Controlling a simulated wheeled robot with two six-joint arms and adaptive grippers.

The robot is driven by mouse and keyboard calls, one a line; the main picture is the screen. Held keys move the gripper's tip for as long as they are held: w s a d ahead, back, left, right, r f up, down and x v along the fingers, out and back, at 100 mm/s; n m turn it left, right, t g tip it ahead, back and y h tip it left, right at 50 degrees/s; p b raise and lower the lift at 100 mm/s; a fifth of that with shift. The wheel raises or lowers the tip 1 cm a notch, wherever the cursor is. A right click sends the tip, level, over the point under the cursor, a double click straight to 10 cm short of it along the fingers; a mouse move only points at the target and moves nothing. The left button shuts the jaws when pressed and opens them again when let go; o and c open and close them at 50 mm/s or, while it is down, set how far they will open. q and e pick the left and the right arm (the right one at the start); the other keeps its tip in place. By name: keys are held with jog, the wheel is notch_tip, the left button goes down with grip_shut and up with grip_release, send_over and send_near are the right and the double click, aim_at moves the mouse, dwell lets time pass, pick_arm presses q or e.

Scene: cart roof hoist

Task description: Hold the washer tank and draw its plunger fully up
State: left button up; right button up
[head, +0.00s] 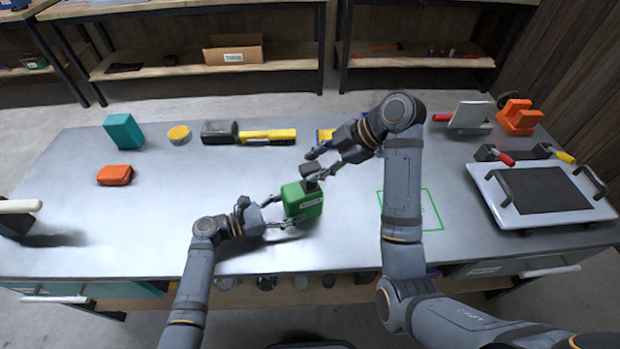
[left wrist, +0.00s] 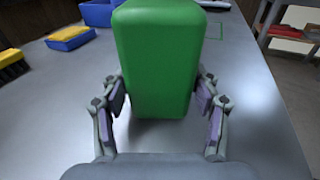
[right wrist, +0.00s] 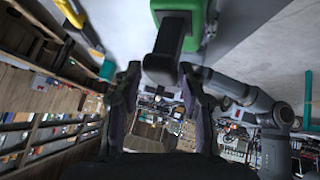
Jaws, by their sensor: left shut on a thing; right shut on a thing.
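The green washer tank (head: 302,203) stands upright on the grey bench near its front middle. Its body fills the middle of the left wrist view (left wrist: 157,60). My left gripper (head: 287,211) is shut on the tank, one finger on each side. The dark plunger handle (head: 310,169) is just above the tank top; in the right wrist view the black plunger (right wrist: 168,45) runs from the green top to between my fingers. My right gripper (head: 318,166) is shut on the plunger handle from above. The fingers partly hide the handle, and how far the plunger is drawn is hard to tell.
A green outlined square (head: 432,229) lies right of the tank, under my right arm. A metal tray with a dark pad (head: 600,212) is at the right. A yellow brush (head: 268,135), an orange case (head: 115,175) and a teal block (head: 123,131) lie behind and left.

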jog(key=shift+r, duration=0.8)
dwell(0.4)
jog(key=o, duration=1)
jog(key=shift+f, duration=0.1)
jog(key=shift+c, duration=0.8)
